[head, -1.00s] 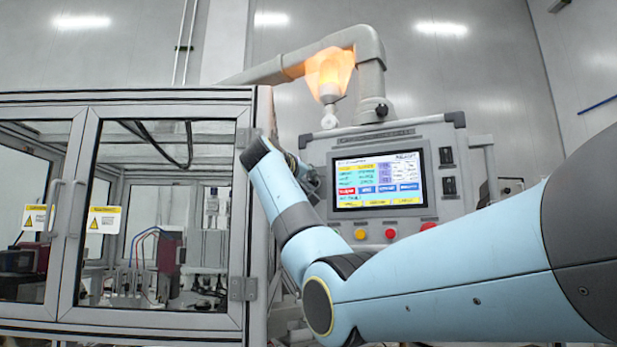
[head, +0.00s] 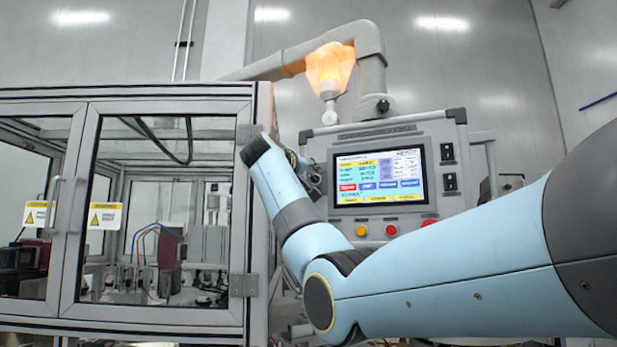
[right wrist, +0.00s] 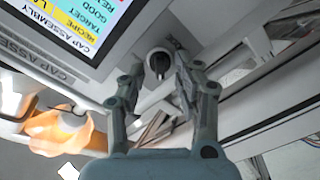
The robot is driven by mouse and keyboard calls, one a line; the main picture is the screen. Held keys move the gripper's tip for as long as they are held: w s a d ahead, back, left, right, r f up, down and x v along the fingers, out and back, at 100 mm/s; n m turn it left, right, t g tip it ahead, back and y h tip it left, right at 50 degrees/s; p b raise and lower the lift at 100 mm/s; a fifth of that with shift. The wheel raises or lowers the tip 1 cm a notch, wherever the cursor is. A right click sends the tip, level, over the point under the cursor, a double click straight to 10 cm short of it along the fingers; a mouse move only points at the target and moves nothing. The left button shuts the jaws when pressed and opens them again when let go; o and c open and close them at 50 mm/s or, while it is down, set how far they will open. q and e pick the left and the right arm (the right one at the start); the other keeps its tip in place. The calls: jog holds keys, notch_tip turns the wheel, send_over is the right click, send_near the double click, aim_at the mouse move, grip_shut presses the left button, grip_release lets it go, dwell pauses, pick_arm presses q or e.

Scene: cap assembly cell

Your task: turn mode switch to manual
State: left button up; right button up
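My right gripper (right wrist: 158,58) is open, with one finger on each side of the knob. I cannot tell whether either finger touches it. In the head view my right gripper (head: 313,178) is at the left edge of the control panel (head: 450,126), partly hidden by my wrist. The knob is hidden there, and its set position is too small to read. My left gripper is not in view.
A lit touchscreen (head: 379,177) fills the panel's middle. Below it are a yellow button (head: 361,230) and red buttons (head: 391,230). Black switches (head: 449,168) sit at its right. A glass-doored cabinet (head: 160,200) stands close left. An amber lamp (head: 330,68) glows above.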

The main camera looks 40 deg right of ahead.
jog(key=v, duration=1.2)
